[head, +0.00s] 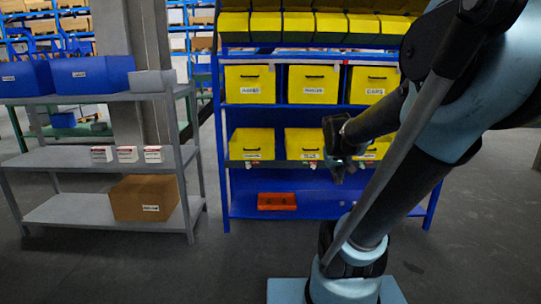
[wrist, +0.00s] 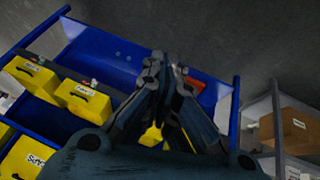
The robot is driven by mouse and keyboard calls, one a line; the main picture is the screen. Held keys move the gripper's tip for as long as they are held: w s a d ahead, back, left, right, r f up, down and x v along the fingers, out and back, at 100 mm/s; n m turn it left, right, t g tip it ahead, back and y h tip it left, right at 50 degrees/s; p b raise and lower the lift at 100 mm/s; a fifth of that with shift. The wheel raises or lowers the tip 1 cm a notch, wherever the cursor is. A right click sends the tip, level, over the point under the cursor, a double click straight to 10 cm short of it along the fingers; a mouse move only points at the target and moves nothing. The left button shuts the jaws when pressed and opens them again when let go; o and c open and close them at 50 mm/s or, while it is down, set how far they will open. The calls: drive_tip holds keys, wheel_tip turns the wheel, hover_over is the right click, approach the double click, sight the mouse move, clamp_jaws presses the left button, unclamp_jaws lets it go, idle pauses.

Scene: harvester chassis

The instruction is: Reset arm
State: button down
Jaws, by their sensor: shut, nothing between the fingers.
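My gripper (head: 340,170) hangs in front of the blue rack in the head view, at the height of its lower row of yellow bins. My arm reaches in from the right side. In the wrist view my gripper (wrist: 168,62) is shut and empty, its fingers pointing up the picture toward the rack's bottom shelf. An orange-red tray (head: 277,201) lies on that bottom shelf, below and left of my gripper. In the wrist view the tray (wrist: 194,84) is partly hidden behind the fingers.
The blue rack (head: 222,150) holds several labelled yellow bins (head: 250,84). A grey shelf (head: 60,157) at left carries blue bins (head: 92,73), small white boxes (head: 127,154) and a cardboard box (head: 145,198). The floor (head: 130,265) in front is clear.

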drive_tip(key=s+a+f+g+y, duration=0.1)
drive_tip(key=s+a+f, duration=0.1)
drive_tip(key=s, duration=0.6)
drive_tip(key=s+a+f+g+y, duration=0.1)
drive_tip(key=s+a+f+g, duration=0.1)
drive_tip(key=s+f, duration=0.3)
drive_tip(key=s+a, duration=0.1)
drive_tip(key=s, duration=0.3)
drive_tip(key=shift+s+a+f+m, duration=0.15)
drive_tip(key=shift+s+f+m, duration=0.05)
drive_tip(key=shift+m, duration=0.1)
